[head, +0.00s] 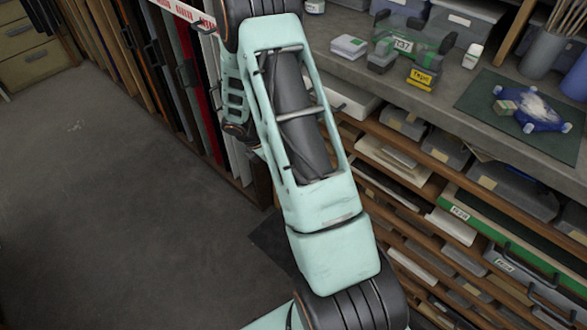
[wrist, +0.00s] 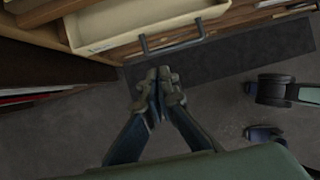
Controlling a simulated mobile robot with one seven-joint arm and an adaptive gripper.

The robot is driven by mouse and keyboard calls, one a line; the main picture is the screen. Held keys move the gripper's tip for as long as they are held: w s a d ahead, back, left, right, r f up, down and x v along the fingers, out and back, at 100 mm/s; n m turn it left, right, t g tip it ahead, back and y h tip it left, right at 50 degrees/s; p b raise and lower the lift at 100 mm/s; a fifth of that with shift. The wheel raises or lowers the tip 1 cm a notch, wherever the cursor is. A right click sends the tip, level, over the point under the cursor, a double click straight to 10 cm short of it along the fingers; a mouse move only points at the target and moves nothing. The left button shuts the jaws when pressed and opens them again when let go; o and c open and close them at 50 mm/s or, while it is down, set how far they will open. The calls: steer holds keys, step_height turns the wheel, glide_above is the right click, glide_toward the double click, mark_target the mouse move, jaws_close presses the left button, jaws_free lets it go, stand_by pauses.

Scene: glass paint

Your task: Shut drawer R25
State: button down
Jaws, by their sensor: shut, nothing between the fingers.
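A cream, open-topped drawer (wrist: 120,22) with a dark bar handle (wrist: 172,46) is pulled out at the top of the wrist view. No label can be read on it, so I cannot tell whether it is R25. My gripper (wrist: 159,78) is shut and empty, just in front of the handle in the picture; I cannot tell whether it touches. In the head view my arm hides my gripper. A pale drawer or tray (head: 352,99) sticks out just right of my arm there.
A rack of drawers and trays fills the right; a green-fronted drawer (head: 490,235) with dark handles juts out. The workbench (head: 455,70) above holds boxes, a blue object (head: 530,112) and a brush pot (head: 543,52). Upright panels (head: 190,90) stand at left. The grey floor (head: 110,200) is clear.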

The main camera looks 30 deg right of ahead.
steer(key=s+a+f+g+h+b, duration=0.1)
steer(key=s+a+f+h+b, duration=0.1)
steer(key=s+f+h+b, duration=0.75)
steer(key=w+a+t+h+b, duration=0.2)
steer(key=w+a+t+h, duration=0.15)
steer(key=t, duration=0.25)
steer(key=shift+y, duration=0.4)
steer(key=b+x, duration=0.1)
steer(key=x, duration=0.5)
steer(key=b+x, duration=0.1)
steer(key=x, duration=0.5)
steer(key=shift+d+f, duration=0.25)
steer(key=shift+d, duration=0.05)
steer(key=shift+w+d+b, duration=0.2)
steer(key=shift+d+b, duration=0.15)
steer(key=shift+d, duration=0.25)
steer(key=shift+d, duration=0.1)
steer(key=x, duration=0.6)
steer(key=shift+r, duration=0.1)
